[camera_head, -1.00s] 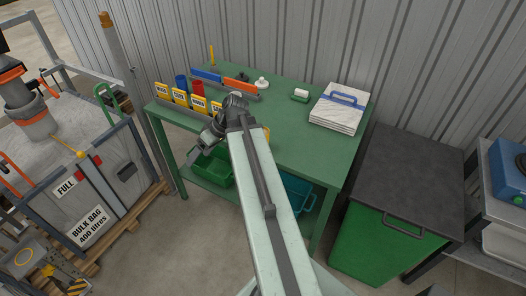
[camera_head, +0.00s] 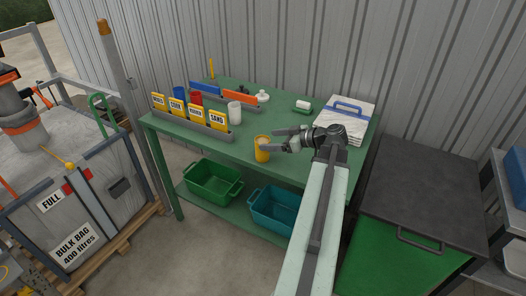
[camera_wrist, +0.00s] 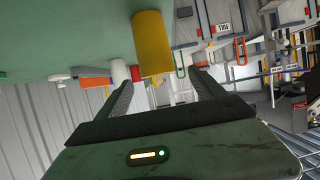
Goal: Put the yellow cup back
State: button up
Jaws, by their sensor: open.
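The yellow cup (camera_head: 262,150) stands upright near the front edge of the green table (camera_head: 290,170). My gripper (camera_head: 275,140) is open just to the right of the cup, fingers pointing left at it. In the wrist view, which is upside down, the cup (camera_wrist: 152,45) lies ahead between the lines of my open fingers (camera_wrist: 163,85), seemingly just beyond their tips. A grey rack (camera_head: 190,122) with yellow label plates stands at the table's left; one plate reads SAND. A blue cup (camera_head: 180,93) and a red cup (camera_head: 196,98) stand behind the plates. A white cup (camera_head: 235,112) stands at the rack's right end.
A white stack with a blue handle (camera_head: 345,112) is at the right. Green (camera_head: 212,182) and teal (camera_head: 272,208) bins sit below. A dark-lidded green bin (camera_head: 420,200) stands right.

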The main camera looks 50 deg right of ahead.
aim_at(264, 140)
jog(key=shift+w+f+b, duration=0.3)
jog(key=b+x, duration=0.1)
jog(key=x, duration=0.3)
jog(key=shift+w+f+b, duration=0.15)
jog(key=shift+b, duration=0.25)
jog(key=c, duration=1.7)
